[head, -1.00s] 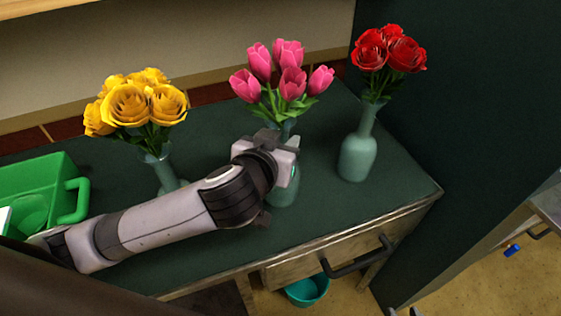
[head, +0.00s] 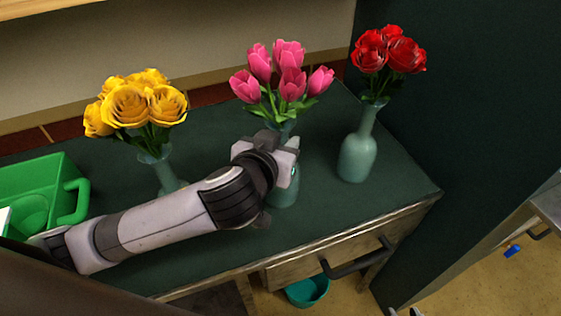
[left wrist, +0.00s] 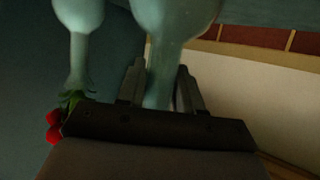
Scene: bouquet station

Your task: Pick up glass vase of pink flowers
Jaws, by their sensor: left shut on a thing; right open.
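The glass vase of pink flowers (head: 287,194) stands upright on the dark green tabletop, in the middle of the head view. It is pale blue-green glass with several pink tulips (head: 290,85). My left gripper (head: 284,150) is shut on its neck, and my wrist hides part of the vase. In the left wrist view, which looks upside down, the vase neck (left wrist: 162,85) is between the two fingers (left wrist: 160,92). What seem to be my right gripper's tips (head: 402,312) just show at the bottom edge of the head view, open and away from the vase.
A vase of red roses (head: 357,157) stands to the right and a vase of yellow roses (head: 165,178) to the left. A green caddy (head: 60,170) is at the far left. A dark green panel (head: 460,110) bounds the table's right side. A drawer (head: 335,250) is below the front edge.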

